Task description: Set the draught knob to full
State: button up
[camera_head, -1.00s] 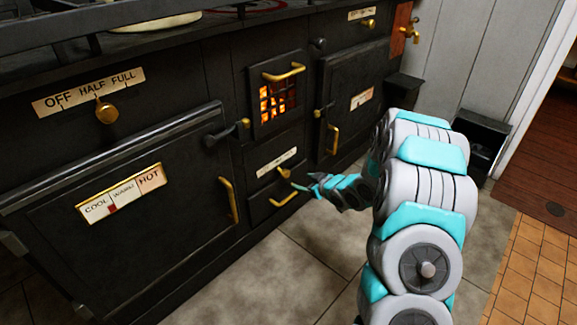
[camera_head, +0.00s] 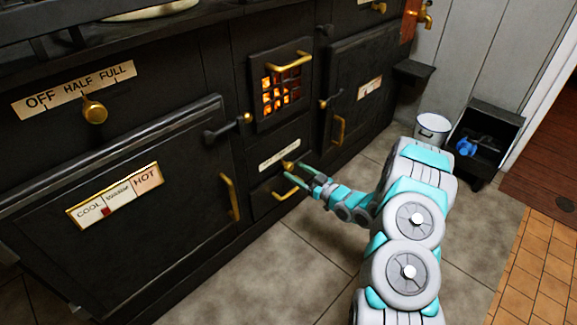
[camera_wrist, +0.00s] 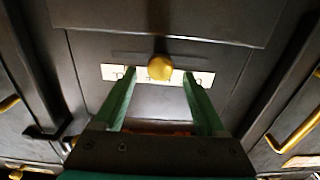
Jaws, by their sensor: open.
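A small brass knob (camera_head: 289,166) sits on the black range front below the glowing firebox, over a pale label plate (camera_head: 279,154). In the wrist view the round knob (camera_wrist: 159,68) covers the middle of the plate (camera_wrist: 200,78); its lettering is too small to read and its setting cannot be told. My gripper (camera_head: 293,172) is open in front of the knob. In the wrist view its two green fingers (camera_wrist: 159,76) stand one on each side of the knob, apart from it. I cannot tell exactly how far the tips are from the front panel.
A brass drawer handle (camera_head: 285,192) lies just below the knob. A firebox door with a brass handle (camera_head: 289,61) is above. A larger brass knob with an OFF HALF FULL plate (camera_head: 75,88) is at left.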

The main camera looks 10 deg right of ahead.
aim_at(291, 168)
jog(key=shift+x, duration=2.3)
grip_shut()
